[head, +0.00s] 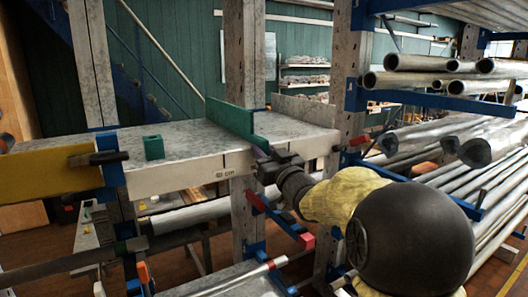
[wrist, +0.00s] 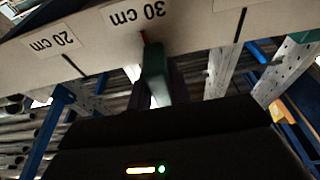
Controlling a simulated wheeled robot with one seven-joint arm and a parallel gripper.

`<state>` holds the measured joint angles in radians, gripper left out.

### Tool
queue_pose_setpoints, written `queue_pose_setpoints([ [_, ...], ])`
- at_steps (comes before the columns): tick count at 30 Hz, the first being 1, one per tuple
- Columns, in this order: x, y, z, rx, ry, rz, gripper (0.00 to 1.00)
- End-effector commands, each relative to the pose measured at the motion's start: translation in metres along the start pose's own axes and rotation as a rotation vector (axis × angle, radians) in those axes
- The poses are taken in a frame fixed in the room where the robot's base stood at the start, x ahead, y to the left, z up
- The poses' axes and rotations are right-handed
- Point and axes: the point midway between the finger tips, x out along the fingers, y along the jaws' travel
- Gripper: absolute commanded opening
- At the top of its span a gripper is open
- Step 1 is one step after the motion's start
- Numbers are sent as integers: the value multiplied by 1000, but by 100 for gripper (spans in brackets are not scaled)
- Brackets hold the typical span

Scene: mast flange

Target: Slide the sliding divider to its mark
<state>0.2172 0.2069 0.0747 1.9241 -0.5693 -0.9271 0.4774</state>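The sliding divider (head: 230,118) is a green upright board standing across the grey shelf (head: 190,143). Its green front end (wrist: 155,75) shows in the wrist view, with a thin red pointer (wrist: 143,37) just by the 30 cm label (wrist: 137,15). My gripper (head: 264,160) is at the divider's front end, at the shelf's front edge. In the wrist view its dark fingers (wrist: 160,88) are close around the green end, but whether they press on it is unclear. Black lines cross the ruled edge by the 20 cm label (wrist: 50,43) and farther right (wrist: 240,25).
A small green block (head: 154,147) lies on the shelf left of the divider. A yellow panel (head: 45,174) is at the shelf's left end. Grey uprights (head: 245,50) stand behind and beside it. Metal pipes (head: 440,63) fill racks at right. The shelf top right of the divider is clear.

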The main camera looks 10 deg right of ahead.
Motion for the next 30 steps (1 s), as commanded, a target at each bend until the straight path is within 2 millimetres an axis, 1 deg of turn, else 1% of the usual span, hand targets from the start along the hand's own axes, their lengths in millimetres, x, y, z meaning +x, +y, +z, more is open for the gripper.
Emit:
queue_pose_setpoints([
  [1,0,0,0,0,0,0,8],
  [2,0,0,0,0,0,0,3],
  [3,0,0,0,0,0,0,2],
  [8,0,-2,0,0,0,0,2],
  [30,0,-32,1,1,0,-2,2],
])
